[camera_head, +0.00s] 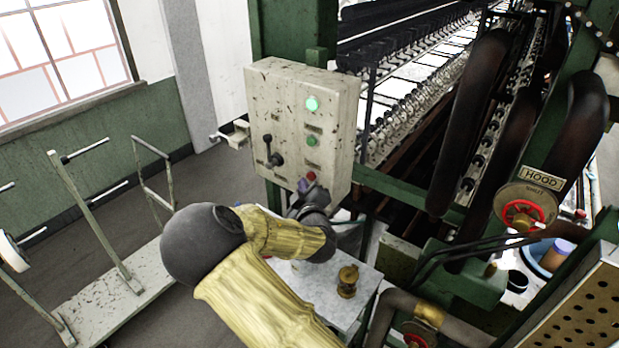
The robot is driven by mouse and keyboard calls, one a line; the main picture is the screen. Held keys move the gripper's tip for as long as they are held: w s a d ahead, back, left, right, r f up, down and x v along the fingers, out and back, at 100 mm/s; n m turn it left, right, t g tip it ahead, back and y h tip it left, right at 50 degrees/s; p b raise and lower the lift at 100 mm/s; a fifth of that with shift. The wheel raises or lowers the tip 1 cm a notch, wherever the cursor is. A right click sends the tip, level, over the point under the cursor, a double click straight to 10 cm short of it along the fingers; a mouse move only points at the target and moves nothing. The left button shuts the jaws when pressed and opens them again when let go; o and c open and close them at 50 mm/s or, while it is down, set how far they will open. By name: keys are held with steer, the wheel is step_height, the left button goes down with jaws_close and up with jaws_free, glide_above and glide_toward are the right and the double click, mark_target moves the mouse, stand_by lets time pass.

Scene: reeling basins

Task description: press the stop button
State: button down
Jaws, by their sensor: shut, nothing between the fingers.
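A worn cream control box (285,105) is fixed to a green post of the machine. On its front are a lit green lamp (312,103), a green button (312,141) below it and a red button (311,176) near the bottom, which looks like the stop button. My gripper (304,186) is shut and empty, with its tips at the lower part of the box, just below and left of the red button. From this angle I cannot tell whether the tips touch the button. My wrist hides the area below.
A small grey table (325,297) with a brass object (347,282) stands under my arm. A wheeled rack (120,285) is at left; machine pipes and a red valve wheel (525,209) are at right.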

steer(key=shift+w, duration=0.1)
stand_by(0.5)
steer(key=shift+w+d, duration=0.25)
steer(key=shift+d, duration=0.05)
steer(key=shift+w+d+b, duration=0.25)
steer(key=shift+w+b, duration=0.1)
stand_by(0.9)
steer(key=shift+s+a, duration=0.55)
steer(key=shift+s, duration=0.15)
stand_by(0.3)
steer(key=s+a, duration=0.1)
steer(key=s, duration=0.1)
steer(key=s+a, duration=0.2)
stand_by(0.4)
stand_by(0.5)
